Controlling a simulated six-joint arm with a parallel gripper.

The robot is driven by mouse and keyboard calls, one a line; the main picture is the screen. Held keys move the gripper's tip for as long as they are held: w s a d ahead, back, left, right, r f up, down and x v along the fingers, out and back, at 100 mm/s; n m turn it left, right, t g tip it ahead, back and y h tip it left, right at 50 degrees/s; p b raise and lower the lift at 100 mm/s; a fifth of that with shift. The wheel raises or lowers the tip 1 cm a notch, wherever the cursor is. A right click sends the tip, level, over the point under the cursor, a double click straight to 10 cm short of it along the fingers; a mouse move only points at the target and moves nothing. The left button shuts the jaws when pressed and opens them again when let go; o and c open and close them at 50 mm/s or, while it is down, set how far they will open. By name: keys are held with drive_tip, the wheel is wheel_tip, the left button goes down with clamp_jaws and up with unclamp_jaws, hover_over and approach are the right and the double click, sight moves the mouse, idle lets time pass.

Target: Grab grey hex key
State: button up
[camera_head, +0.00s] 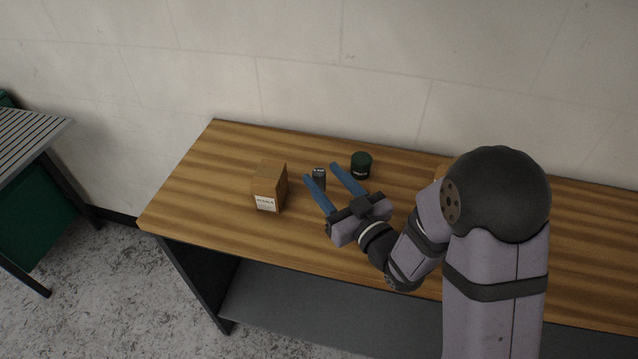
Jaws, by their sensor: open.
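A small dark grey object with a lighter top (319,175) stands on the wooden bench top. It is the only grey item there, but it is too small for me to tell whether it is the hex key. My gripper (320,169) reaches in from the right with its two blue fingers spread open. The grey object appears between the fingertips, close to the left finger, which hides part of its lower side. I cannot tell whether they touch or how high the fingers are. Nothing is held.
A brown cardboard box (270,186) with a white label stands left of the gripper. A dark green can (361,165) stands just right of the right finger. The wooden bench (190,190) is clear at its left end. A wall (330,80) rises behind.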

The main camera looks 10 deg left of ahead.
drive_tip(key=shift+w+a, duration=0.2)
drive_tip(key=shift+a, duration=0.1)
drive_tip(key=x, duration=0.6)
drive_tip(key=shift+p, duration=0.3)
drive_tip(key=shift+c, duration=0.4)
clamp_jaws()
